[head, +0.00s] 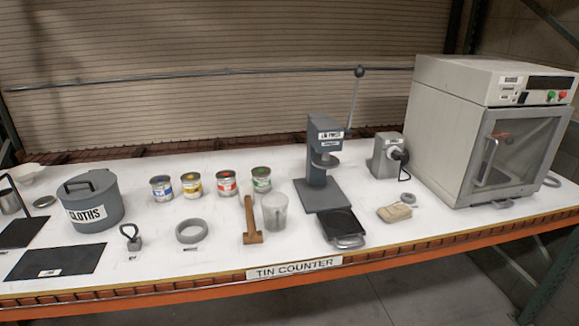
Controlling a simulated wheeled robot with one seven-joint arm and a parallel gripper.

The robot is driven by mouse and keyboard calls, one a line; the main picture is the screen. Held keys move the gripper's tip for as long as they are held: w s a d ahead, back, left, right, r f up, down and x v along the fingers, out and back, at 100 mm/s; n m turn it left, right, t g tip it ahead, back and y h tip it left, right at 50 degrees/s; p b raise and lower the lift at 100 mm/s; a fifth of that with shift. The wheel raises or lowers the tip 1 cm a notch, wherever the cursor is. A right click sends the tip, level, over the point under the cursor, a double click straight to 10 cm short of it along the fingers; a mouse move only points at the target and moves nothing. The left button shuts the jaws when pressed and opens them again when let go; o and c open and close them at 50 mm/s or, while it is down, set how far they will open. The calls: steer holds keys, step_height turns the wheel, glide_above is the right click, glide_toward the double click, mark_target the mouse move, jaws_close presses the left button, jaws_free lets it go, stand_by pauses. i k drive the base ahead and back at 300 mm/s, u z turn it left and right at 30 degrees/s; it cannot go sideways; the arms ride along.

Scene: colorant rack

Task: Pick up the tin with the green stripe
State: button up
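The tin with the green stripe (261,180) stands upright on the white counter in the head view. It is the rightmost of a row of small tins, just left of the grey lid press. To its left stand a tin with a red stripe (227,184), one with a yellow stripe (191,186) and one with a blue stripe (161,188). A wooden mallet-like tool and a translucent cup are in front of the green-striped tin and stand close to it. My gripper is not in view.
The lid press (322,170) stands right of the tins. The translucent cup (275,213) and wooden tool (251,222) stand in front. A grey CLOTHS bin (92,205), grey ring (192,231) and large oven-like cabinet (455,140) share the counter (150,262). Free room lies behind the tins.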

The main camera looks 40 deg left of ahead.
mark_target(262, 185)
steer(key=i, duration=1.6)
steer(key=u, duration=4.05)
steer(key=i, duration=0.15)
steer(key=z, duration=0.25)
